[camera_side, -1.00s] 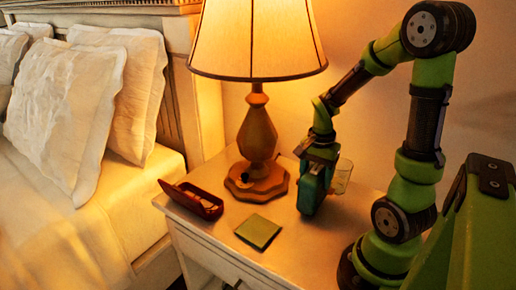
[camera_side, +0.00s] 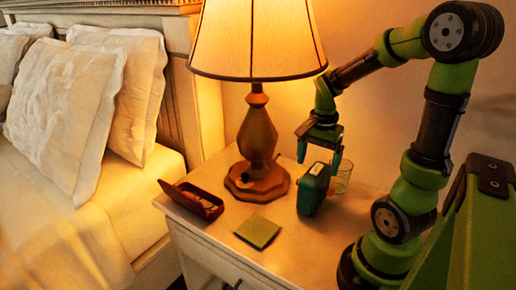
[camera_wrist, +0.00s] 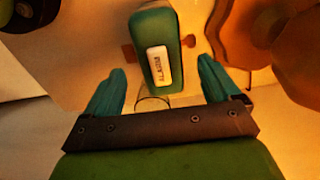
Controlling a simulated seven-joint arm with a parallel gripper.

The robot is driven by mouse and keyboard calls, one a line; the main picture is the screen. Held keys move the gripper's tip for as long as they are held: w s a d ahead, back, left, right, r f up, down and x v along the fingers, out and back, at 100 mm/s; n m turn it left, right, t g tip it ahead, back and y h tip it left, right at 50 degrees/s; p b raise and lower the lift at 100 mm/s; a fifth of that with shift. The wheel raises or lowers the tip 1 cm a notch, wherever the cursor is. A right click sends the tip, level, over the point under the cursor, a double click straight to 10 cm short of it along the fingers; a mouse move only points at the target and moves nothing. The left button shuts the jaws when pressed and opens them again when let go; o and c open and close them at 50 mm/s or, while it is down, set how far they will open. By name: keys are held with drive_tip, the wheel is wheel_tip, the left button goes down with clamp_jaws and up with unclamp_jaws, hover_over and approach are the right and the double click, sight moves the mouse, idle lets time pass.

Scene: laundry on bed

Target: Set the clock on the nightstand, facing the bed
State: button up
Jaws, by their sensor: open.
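The clock (camera_side: 313,190) is a dark green, rounded block. It stands upright on the nightstand (camera_side: 290,257), right of the lamp base. Its dial is not clearly visible, so I cannot tell which way it faces. In the wrist view, the clock (camera_wrist: 166,28) shows its top with a white lettered button, beyond and between my fingers. My gripper (camera_side: 319,160) is open and empty, just above the clock and apart from it. Its teal fingers also show in the wrist view (camera_wrist: 163,70). The bed (camera_side: 75,215) is at the left.
The lamp (camera_side: 257,135) stands close behind and left of the clock. A clear glass (camera_side: 343,177) is close at the clock's right. An open red case (camera_side: 192,200) and a green square pad (camera_side: 258,231) lie towards the bed. Bare tabletop lies in front of the clock.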

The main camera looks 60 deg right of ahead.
wheel_tip(320, 180, up, 7)
drive_tip(key=shift+f, duration=0.1)
drive_tip(key=a+r+n+t+y, duration=0.1)
drive_tip(key=a+r+n+t, duration=0.1)
drive_tip(key=a+n, duration=0.5)
drive_tip(key=a+r+n+t+y, duration=0.1)
drive_tip(key=a+n+t, duration=0.4)
drive_tip(key=a, duration=0.6)
drive_tip(key=shift+w+a+r+n, duration=0.15)
drive_tip(key=shift+w+r+n, duration=0.4)
drive_tip(key=shift+n, duration=0.45)
drive_tip(key=shift+s+r, duration=0.1)
